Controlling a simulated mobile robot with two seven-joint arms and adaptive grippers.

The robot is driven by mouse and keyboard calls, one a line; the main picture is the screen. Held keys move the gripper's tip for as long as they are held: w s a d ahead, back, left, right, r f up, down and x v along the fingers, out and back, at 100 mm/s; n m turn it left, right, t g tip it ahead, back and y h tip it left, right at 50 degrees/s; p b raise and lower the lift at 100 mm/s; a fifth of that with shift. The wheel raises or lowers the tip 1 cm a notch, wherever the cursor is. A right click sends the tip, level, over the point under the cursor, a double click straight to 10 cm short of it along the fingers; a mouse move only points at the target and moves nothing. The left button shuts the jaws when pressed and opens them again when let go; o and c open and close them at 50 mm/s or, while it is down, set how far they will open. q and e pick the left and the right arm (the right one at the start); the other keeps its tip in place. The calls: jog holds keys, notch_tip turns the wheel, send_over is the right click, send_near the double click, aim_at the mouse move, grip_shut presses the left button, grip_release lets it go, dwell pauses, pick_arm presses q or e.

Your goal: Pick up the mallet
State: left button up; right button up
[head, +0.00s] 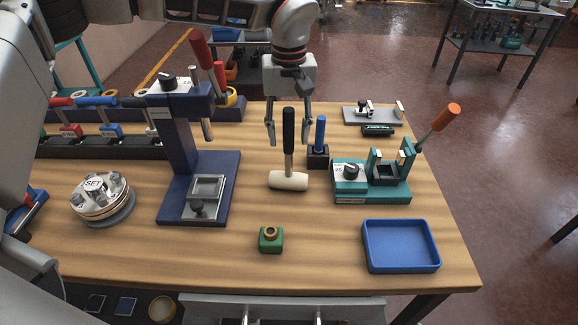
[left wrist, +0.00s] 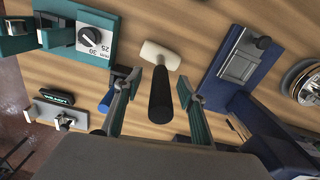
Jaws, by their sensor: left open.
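The mallet has a cream head (head: 289,180) resting on the wooden table and a black handle (head: 288,130) standing upright from it. My left gripper (head: 287,142) points down over the table with its fingers apart, one on each side of the handle. In the left wrist view, the mallet's handle (left wrist: 160,95) rises towards the camera between the open fingers of my left gripper (left wrist: 158,82). The cream head (left wrist: 160,55) lies beyond the fingertips. I see gaps beside the handle. My right gripper is not in view.
A blue-handled tool in a dark block (head: 318,157) stands close right of the mallet. A navy press (head: 185,180) stands left, and a teal fixture (head: 372,190) right. A green block (head: 271,239) and blue tray (head: 401,246) are nearer. Bare table lies in front of the mallet.

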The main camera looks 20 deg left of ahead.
pick_arm(q)
jog(key=shift+f, duration=0.95)
grip_shut()
jog(key=shift+r, duration=0.2)
